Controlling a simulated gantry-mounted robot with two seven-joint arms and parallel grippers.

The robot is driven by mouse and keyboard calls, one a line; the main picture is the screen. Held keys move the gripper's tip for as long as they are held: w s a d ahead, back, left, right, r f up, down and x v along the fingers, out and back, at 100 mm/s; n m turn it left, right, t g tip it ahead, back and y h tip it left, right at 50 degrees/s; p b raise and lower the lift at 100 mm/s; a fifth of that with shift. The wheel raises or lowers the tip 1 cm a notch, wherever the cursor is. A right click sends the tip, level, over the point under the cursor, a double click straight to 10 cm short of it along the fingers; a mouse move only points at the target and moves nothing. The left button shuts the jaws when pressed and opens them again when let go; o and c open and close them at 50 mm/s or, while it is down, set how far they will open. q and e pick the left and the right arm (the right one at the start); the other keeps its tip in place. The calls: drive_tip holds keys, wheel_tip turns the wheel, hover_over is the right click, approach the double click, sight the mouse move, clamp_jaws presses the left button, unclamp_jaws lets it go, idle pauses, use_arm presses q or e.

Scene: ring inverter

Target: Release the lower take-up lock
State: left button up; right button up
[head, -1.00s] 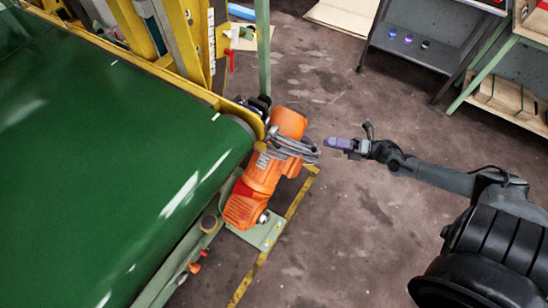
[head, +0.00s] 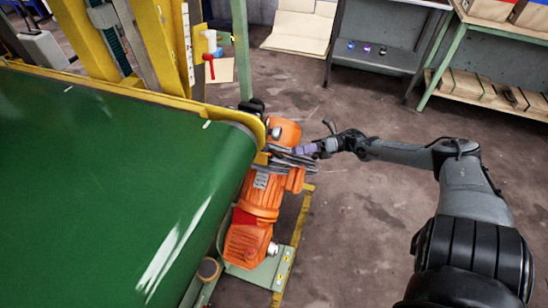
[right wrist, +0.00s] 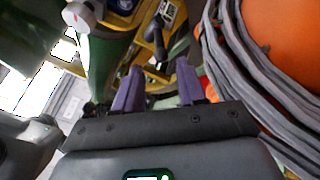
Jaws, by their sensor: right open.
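No part is clearly marked as the lower take-up lock. In the right wrist view a black lever-like part (right wrist: 155,38) on a yellow bracket lies beyond my fingers, and I cannot tell whether it is the lock. My right gripper (head: 306,149) has purple fingers and is beside the upper part of the orange motor (head: 262,195), close to its grey cables (head: 285,160). In the right wrist view the gripper (right wrist: 160,88) is open, with nothing between the fingers. My left gripper is not in view.
The green belt (head: 110,180) fills the left, edged by a yellow frame (head: 150,95). A red-handled tool (head: 210,66) hangs by the yellow post. Cables and orange housing (right wrist: 285,40) crowd the gripper's right. A grey bench (head: 375,55) stands behind. The floor (head: 345,220) is clear.

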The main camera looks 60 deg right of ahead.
sight(277, 153)
drive_tip(key=b+x, duration=0.2)
drive_tip(key=x, duration=0.5)
drive_tip(key=shift+w+a+f+b, duration=0.2)
drive_tip(key=shift+a+b, duration=0.05)
drive_tip(key=shift+b, duration=0.15)
drive_tip(key=shift+w+a, duration=0.2)
drive_tip(key=shift+w+r+b, duration=0.1)
drive_tip(key=shift+b, duration=0.2)
drive_tip(key=shift+a, duration=0.15)
drive_tip(key=shift+w+a, duration=0.1)
drive_tip(key=shift+w, duration=0.05)
clamp_jaws()
